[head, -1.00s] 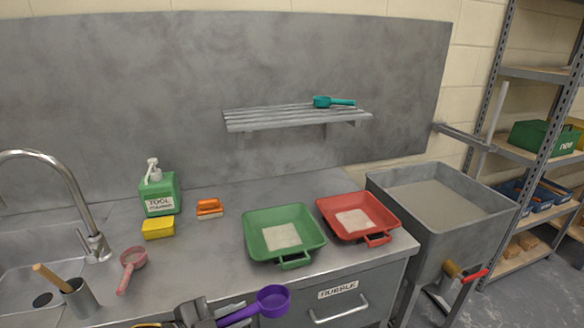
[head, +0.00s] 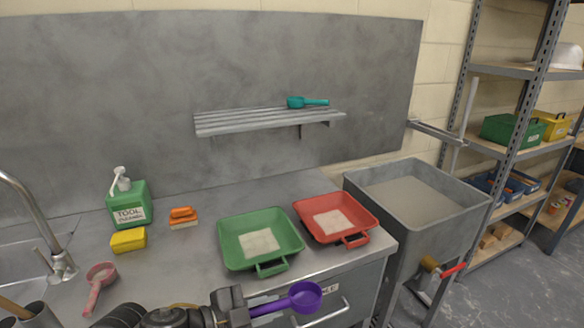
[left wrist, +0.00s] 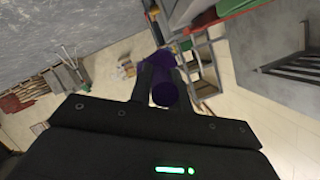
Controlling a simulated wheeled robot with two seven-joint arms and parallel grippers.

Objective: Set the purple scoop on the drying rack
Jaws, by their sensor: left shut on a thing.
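The purple scoop (head: 304,297) is held by its handle in my left gripper (head: 243,310), at the bottom of the head view in front of the counter. Its round bowl points right, clear of the gripper. In the left wrist view the purple handle (left wrist: 166,94) sits between the dark fingers. The drying rack (head: 268,120) is a slatted grey shelf on the back wall, above and beyond the gripper. A teal scoop (head: 306,102) lies on its right part; the left and middle slats are bare. My right gripper is not in view.
A green tray (head: 235,259) and a red tray (head: 368,208) with pale powder stand on the counter below the rack. A soap bottle (head: 128,205), yellow sponge (head: 128,239), orange brush (head: 183,217) and pink scoop (head: 97,285) are left. A grey tub (head: 470,215) stands right.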

